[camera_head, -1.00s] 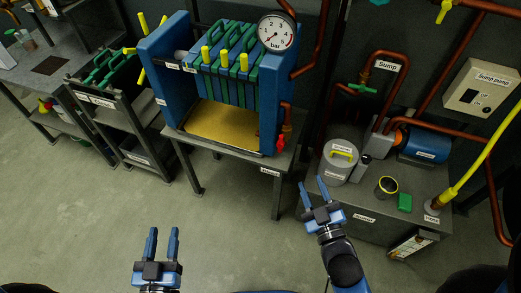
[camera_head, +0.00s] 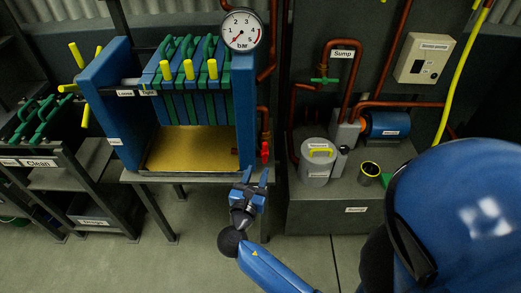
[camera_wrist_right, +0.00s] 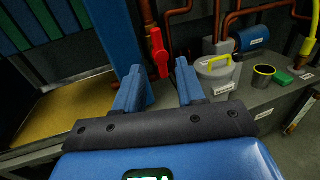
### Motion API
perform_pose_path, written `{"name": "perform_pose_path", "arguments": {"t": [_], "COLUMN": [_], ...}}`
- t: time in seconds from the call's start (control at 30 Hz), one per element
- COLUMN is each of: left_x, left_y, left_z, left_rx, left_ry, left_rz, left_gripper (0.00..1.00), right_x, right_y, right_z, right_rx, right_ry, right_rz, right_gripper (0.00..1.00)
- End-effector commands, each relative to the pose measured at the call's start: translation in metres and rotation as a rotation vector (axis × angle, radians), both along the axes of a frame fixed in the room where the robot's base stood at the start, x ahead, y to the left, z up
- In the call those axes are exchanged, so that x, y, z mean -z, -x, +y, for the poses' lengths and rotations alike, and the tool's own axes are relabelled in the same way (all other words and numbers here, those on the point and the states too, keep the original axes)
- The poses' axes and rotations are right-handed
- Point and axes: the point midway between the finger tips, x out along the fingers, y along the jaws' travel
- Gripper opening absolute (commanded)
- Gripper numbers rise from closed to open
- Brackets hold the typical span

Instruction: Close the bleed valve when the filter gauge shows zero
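The bleed valve is a red lever (camera_head: 265,150) on a copper pipe at the right end of the filter press. Its handle hangs roughly upright, and it also shows in the wrist view (camera_wrist_right: 158,52), above and between my fingertips. My right gripper (camera_head: 256,175) is open and empty, just below the lever and apart from it. Its two blue fingers show spread in the wrist view (camera_wrist_right: 158,70). The round white filter gauge (camera_head: 242,30) is on top of the press's right end; its needle is too small to read surely. My left gripper is out of view.
The press's blue end post (camera_head: 244,110) and stand are beside the lever on the left. A grey lidded pot (camera_head: 314,172) and a dark cup (camera_head: 369,173) stand on the bench to the right. My blue arm parts cover the lower right.

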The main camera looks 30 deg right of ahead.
Motion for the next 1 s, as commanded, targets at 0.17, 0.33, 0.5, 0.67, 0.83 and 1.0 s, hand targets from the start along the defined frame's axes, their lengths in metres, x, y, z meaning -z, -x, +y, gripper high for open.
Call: {"name": "perform_pose_path", "arguments": {"t": [0.17,0.33,0.5,0.67,0.83,1.0], "left_x": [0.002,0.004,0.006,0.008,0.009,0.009], "left_y": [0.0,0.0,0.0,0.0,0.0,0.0], "left_z": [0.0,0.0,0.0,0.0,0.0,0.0], "left_rx": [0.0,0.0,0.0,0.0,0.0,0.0], "left_ry": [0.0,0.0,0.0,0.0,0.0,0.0], "left_rz": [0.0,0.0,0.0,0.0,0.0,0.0], "left_gripper": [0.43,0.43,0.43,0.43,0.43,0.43], "right_x": [0.0,0.001,0.001,0.001,0.001,0.0], "right_y": [-0.01,-0.028,-0.047,-0.062,-0.07,-0.073], "right_z": [-0.011,-0.03,-0.05,-0.065,-0.074,-0.076], "right_rx": [0.001,0.003,0.002,0.0,-0.002,-0.004], "right_ry": [0.005,0.004,0.002,0.003,0.003,0.003], "right_rz": [0.005,0.004,0.004,0.004,0.004,0.004], "right_gripper": [0.39,0.39,0.39,0.39,0.39,0.39]}}
